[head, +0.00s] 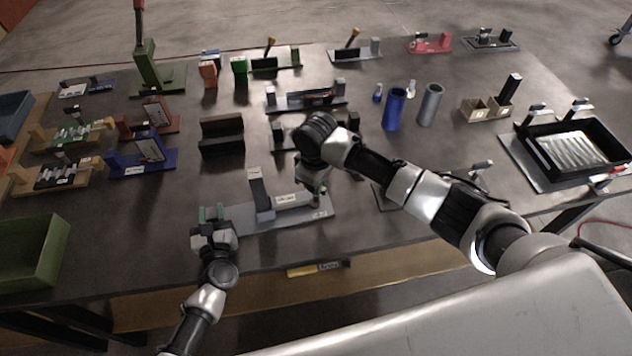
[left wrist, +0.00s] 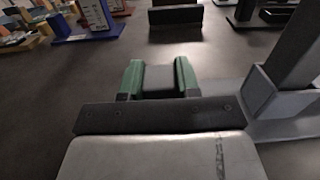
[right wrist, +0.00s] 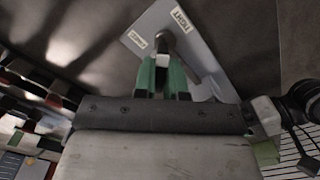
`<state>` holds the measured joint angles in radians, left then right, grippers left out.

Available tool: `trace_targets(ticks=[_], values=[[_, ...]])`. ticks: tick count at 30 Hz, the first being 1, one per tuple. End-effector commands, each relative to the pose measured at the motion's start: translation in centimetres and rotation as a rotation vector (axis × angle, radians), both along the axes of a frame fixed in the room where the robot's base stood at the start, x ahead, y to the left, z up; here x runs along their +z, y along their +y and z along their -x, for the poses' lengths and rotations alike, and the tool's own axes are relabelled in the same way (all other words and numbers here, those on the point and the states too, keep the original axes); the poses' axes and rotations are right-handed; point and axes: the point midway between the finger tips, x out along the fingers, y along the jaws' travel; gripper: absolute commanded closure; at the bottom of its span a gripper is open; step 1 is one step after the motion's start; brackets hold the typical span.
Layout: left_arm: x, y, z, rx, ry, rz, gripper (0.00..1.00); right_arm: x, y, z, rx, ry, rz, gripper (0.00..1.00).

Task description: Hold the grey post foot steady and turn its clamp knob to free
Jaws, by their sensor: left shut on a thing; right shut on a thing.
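The grey post foot is a flat grey plate (head: 290,217) with an upright grey post (head: 260,190), near the front of the table. My left gripper (head: 211,214) is at its left end. In the left wrist view its green fingers (left wrist: 160,80) are shut on a grey block, with the foot's post (left wrist: 290,65) standing to the right. My right gripper (head: 314,186) reaches down over the plate's right part. In the right wrist view its green fingers (right wrist: 163,78) are shut around the clamp knob (right wrist: 162,61), mostly hidden between them. Two white labels lie on the plate (right wrist: 205,60) beside it.
A dark block (head: 222,136) and blue (head: 165,158) and red stands are behind and to the left. A green bin (head: 30,255) is at the front left. Blue (head: 394,110) and grey cylinders stand behind right. A black tray (head: 575,150) is at far right.

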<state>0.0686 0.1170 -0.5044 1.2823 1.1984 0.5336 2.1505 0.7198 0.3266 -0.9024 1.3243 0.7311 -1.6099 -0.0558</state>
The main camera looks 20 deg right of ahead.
Motion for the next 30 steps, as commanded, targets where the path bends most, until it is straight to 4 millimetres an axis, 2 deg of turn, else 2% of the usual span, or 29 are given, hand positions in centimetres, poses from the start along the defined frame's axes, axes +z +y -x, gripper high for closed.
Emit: trace_targets(ticks=[16,17,22,30], values=[[-0.14,0.07,0.05,0.001,0.003,-0.001,1.0,0.07,-0.06,-0.05,0.03,-0.001,0.001,1.0],[-0.14,0.07,0.05,0.001,0.003,-0.001,1.0,0.07,-0.06,-0.05,0.03,-0.001,0.001,0.87],[-0.14,0.06,0.05,0.001,0.003,-0.001,1.0,0.06,-0.05,-0.05,0.029,-0.001,0.001,0.63],[-0.14,0.05,0.06,0.0,0.003,-0.001,1.0,0.1,-0.02,-0.03,0.03,-0.001,0.0,0.63]])
